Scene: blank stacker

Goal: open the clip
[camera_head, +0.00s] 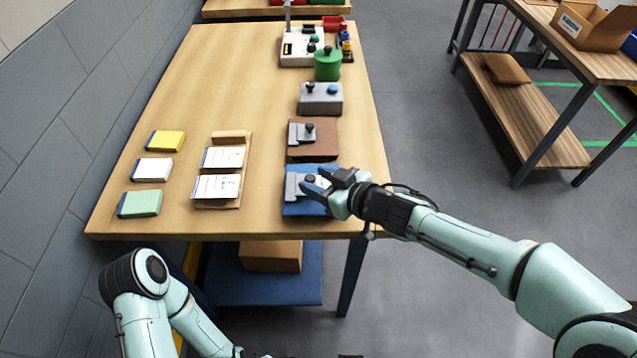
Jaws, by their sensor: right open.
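A blue board (296,209) lies near the front right of the table, with a grey clip (291,187) on its top. A dark knob on the clip is partly hidden by my right gripper (321,186). The right gripper is open, and its fingers reach in from the right over the clip and around the knob area. I cannot tell whether they touch it. A similar grey clip (296,135) with a black knob sits on a brown board (311,153) just behind. My left arm is at the lower left, with its gripper out of view.
Yellow, white and green pads (141,204) lie at the table's left. White sheets (216,187) on brown backing lie mid-table. A grey block with knobs (320,101), a green canister (327,66) and a white device (298,47) stand farther back. The table's left-middle is clear.

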